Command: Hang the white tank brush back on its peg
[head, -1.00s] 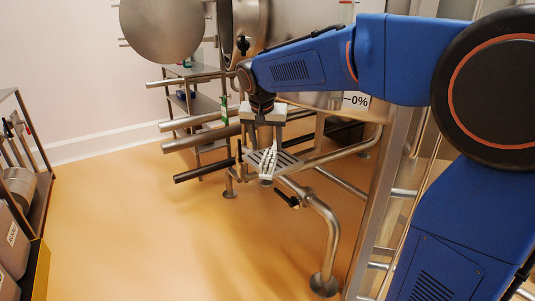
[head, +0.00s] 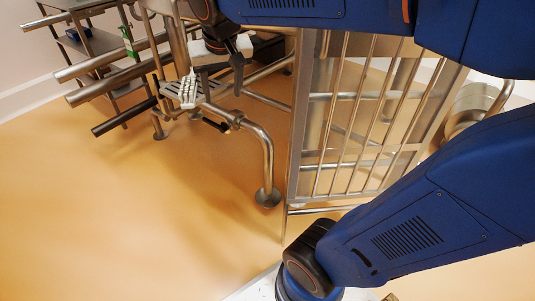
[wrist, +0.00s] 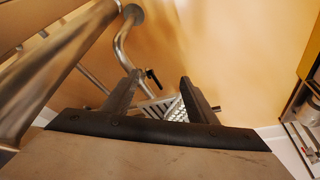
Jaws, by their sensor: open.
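The white tank brush (head: 188,91) lies on a slatted metal shelf (head: 212,88) beside the steel pipework, at upper left in the head view. In the wrist view the brush's white bristles (wrist: 179,111) show beyond my fingers, close to the right finger, with the slatted shelf (wrist: 153,108) to their left. My gripper (head: 216,80) is open and empty, above and to the right of the brush in the head view. The wrist view shows both fingers of my gripper (wrist: 160,78) spread apart. I cannot make out the brush's peg.
A bent drain pipe (head: 264,150) with a black-handled valve (head: 222,124) stands below the shelf. Several horizontal pipes (head: 115,88) stick out to the left. A barred metal frame (head: 300,150) stands at right. The orange floor (head: 110,220) at left is clear.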

